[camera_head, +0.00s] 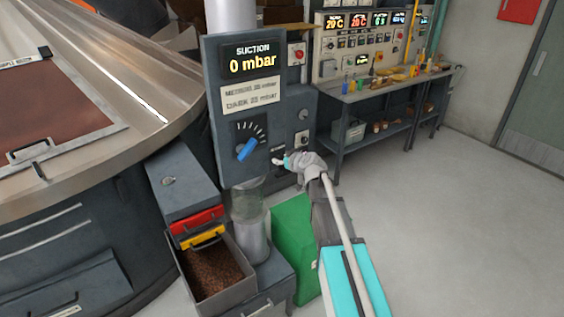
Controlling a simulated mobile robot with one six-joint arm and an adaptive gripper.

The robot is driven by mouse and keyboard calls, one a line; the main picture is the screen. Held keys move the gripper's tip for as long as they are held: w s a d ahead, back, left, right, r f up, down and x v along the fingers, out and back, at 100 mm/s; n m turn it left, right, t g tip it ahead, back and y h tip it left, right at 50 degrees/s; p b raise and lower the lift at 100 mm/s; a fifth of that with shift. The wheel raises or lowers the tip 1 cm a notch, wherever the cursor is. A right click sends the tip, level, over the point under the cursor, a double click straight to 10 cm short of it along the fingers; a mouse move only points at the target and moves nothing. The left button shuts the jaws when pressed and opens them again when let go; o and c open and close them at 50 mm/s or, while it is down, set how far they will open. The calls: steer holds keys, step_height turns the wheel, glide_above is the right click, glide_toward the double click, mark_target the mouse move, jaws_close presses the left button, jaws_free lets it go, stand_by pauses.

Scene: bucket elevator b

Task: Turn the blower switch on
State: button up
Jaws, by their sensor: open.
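The dark suction panel (241,110) stands in the middle of the view, and its display (252,62) reads SUCTION 0 mbar. A blue knob (247,149) with a dial scale sits low on its face. My gripper (282,161) is open and empty, at the panel's lower right, beside the blue knob. A small dark fitting with a label (278,149) shows just above the fingertips; its lower part is hidden by my gripper. I cannot read the label, nor tell whether this is the blower switch or whether the fingers touch it.
A red button box (297,53) and a small switch plate (302,138) are on the panel's right part. Below stand a bin of brown granules (213,274) and a green box (292,232). A workbench (385,88) is behind. The floor at right is clear.

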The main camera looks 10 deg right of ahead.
steer(key=shift+r, duration=0.1)
jaws_close()
steer(key=shift+d+m, duration=0.1)
steer(key=shift+m, duration=0.2)
stand_by(0.4)
steer(key=m+y+b, duration=0.2)
steer(key=m+b, duration=0.1)
steer(key=m, duration=0.1)
steer(key=d+f+m+y+b, duration=0.1)
steer(key=m+y+b, duration=0.2)
steer(key=m, duration=0.1)
steer(key=w+f+m+y+b, duration=0.1)
steer(key=m+y+b, duration=0.1)
steer(key=m, duration=0.3)
steer(key=shift+d+y+b, duration=0.3)
steer(key=shift+b, duration=0.25)
steer(key=shift+r, duration=0.15)
stand_by(0.4)
